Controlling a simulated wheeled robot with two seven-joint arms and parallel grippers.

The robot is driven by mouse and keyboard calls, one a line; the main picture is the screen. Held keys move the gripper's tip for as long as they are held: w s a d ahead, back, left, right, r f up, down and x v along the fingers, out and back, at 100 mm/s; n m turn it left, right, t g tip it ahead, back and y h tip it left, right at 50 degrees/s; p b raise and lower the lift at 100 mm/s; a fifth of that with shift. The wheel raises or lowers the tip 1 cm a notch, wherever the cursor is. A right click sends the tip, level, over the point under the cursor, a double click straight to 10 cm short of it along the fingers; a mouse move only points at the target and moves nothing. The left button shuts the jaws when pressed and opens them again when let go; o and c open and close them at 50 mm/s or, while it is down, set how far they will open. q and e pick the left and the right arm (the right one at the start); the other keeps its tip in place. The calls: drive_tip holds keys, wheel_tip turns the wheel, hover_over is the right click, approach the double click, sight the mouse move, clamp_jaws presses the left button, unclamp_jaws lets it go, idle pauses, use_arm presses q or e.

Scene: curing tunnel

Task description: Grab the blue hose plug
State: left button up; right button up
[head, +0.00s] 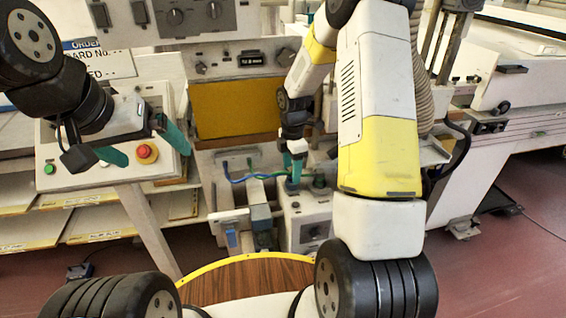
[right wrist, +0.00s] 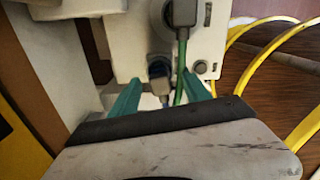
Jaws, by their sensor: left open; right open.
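My right gripper (head: 293,172) is open in front of the grey-white valve box (head: 305,232) in the head view. A grey plug with a green hose (right wrist: 183,14) is close by. My left gripper (head: 147,142) is open and empty, at the upper left.
A control box with a red button (head: 147,153) is just behind my left gripper. A yellow panel (head: 235,109) stands behind the hoses. A round wooden top with a yellow rim (head: 245,282) is in front. A ribbed hose hangs beside my right arm.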

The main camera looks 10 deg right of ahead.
drive_tip(key=shift+c, duration=0.2)
clamp_jaws()
drive_tip(key=shift+r, duration=0.1)
